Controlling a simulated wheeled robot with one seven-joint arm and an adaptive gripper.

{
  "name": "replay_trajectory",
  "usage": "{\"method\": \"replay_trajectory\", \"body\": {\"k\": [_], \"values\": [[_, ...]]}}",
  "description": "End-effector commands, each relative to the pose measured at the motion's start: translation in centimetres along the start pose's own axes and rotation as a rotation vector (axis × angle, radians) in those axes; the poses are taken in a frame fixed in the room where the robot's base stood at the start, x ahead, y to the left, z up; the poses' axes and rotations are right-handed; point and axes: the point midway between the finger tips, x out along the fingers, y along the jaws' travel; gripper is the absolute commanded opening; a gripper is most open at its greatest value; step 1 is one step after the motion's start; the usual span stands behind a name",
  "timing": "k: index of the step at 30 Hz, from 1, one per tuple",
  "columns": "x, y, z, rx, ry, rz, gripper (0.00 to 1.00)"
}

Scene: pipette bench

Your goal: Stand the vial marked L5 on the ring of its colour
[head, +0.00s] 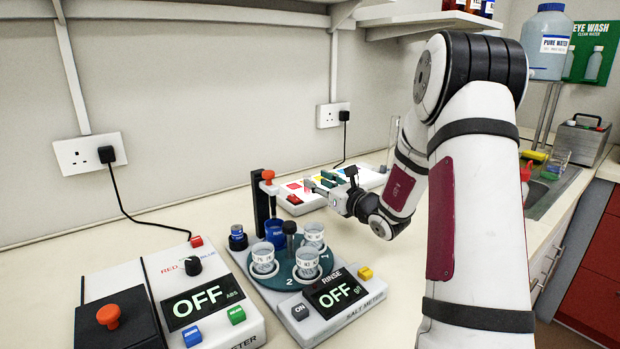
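My gripper (318,187) is at the middle of the head view, reaching left from my arm, above the front of a white panel with coloured patches. It is small here, and I cannot tell whether its fingers are open or shut, or whether they hold anything. I cannot read L5 on anything. A small dark blue capped container (237,238) stands at the left of the salt meter; any mark on it is too small to read. I cannot make out a coloured ring for certain; the white panel (371,180) has red and yellow patches, partly hidden by my gripper.
The salt meter (357,315) carries a dark green turntable (284,282) with several clear cups and a blue cup (275,232). A black post with a red knob (268,174) rises behind it. Another meter (199,297) stands left. Bench is clear at far left (60,262).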

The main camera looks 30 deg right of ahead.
Motion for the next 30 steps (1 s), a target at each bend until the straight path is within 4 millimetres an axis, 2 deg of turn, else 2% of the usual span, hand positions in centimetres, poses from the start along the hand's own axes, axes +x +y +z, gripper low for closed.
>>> {"method": "replay_trajectory", "body": {"k": [1, 6, 12, 30], "values": [[-1.1, -0.1, 0.1, 0.001, 0.001, -0.002, 0.39], [-4.2, -0.1, 0.1, 0.0, 0.0, -0.002, 0.39], [-6.1, 0.0, 0.0, 0.0, 0.0, -0.001, 0.39], [-6.4, 0.0, 0.0, 0.0, -0.001, 0.0, 0.39]]}}
